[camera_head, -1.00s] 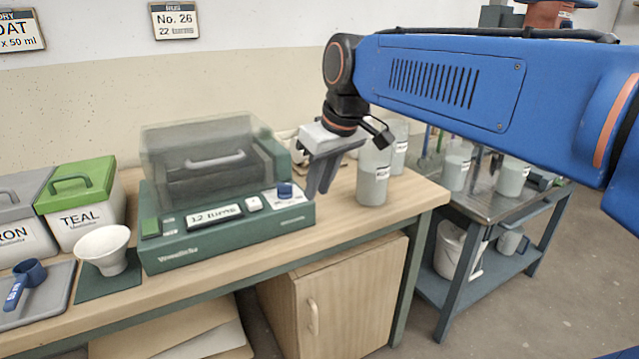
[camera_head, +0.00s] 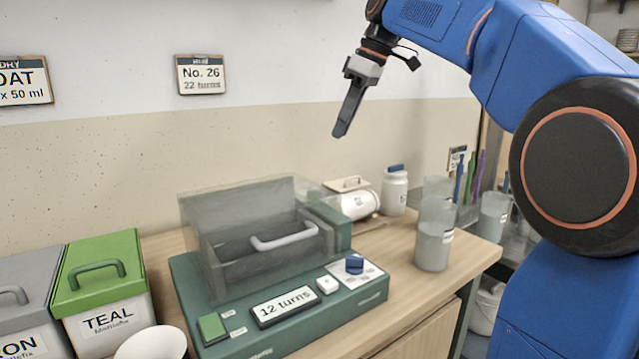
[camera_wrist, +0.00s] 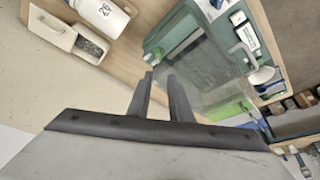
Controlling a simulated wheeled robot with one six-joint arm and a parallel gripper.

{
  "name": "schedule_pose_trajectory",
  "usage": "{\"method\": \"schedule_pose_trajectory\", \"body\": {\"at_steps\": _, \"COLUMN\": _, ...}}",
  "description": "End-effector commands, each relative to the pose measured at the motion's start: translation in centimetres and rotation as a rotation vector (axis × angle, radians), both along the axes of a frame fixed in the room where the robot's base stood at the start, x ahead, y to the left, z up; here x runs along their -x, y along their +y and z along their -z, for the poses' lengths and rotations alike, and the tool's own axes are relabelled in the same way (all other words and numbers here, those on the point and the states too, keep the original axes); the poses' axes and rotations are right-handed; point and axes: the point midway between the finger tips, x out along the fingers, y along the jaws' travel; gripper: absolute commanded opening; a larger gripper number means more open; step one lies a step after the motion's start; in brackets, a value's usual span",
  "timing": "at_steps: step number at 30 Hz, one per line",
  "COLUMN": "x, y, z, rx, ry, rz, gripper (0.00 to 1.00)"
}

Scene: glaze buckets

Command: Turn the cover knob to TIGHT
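The cover knob (camera_head: 354,265) is a small blue knob on a white label plate, at the right of the green machine's (camera_head: 235,335) front panel. The plate's lettering is too small to read, so I cannot tell the knob's setting. A clear cover (camera_head: 215,260) stands over the grey compartment with a pale handle. My gripper (camera_head: 340,134) is high above the machine, in front of the wall, well apart from the knob. In the wrist view my gripper's fingers (camera_wrist: 161,76) are apart with nothing between them. The machine also shows there (camera_wrist: 215,60).
A display (camera_head: 286,306) reads "12 turns", with a white button (camera_head: 327,284) and a green button (camera_head: 212,328) nearby. A grey beaker (camera_head: 434,240) stands right of the machine, with white jars (camera_head: 395,190) behind. A TEAL bin (camera_head: 105,300) and white bowl (camera_head: 150,343) are left.

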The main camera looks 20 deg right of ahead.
Motion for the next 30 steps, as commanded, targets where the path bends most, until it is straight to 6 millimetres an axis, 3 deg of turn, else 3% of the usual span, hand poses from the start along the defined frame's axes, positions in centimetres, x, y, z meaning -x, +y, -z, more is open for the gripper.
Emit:
{"method": "schedule_pose_trajectory", "body": {"at_steps": 4, "x": -0.4, "y": 0.1, "z": -0.2, "rx": -0.001, "ry": -0.002, "rz": -0.022, "gripper": 0.19}}
{"method": "schedule_pose_trajectory", "body": {"at_steps": 8, "x": -0.7, "y": 0.5, "z": 1.0, "rx": -0.001, "ry": -0.002, "rz": -0.022, "gripper": 0.19}}
{"method": "schedule_pose_trajectory", "body": {"at_steps": 30, "x": -3.5, "y": 4.4, "z": 12.8, "rx": 0.0, "ry": 0.0, "rz": -0.021, "gripper": 0.19}}
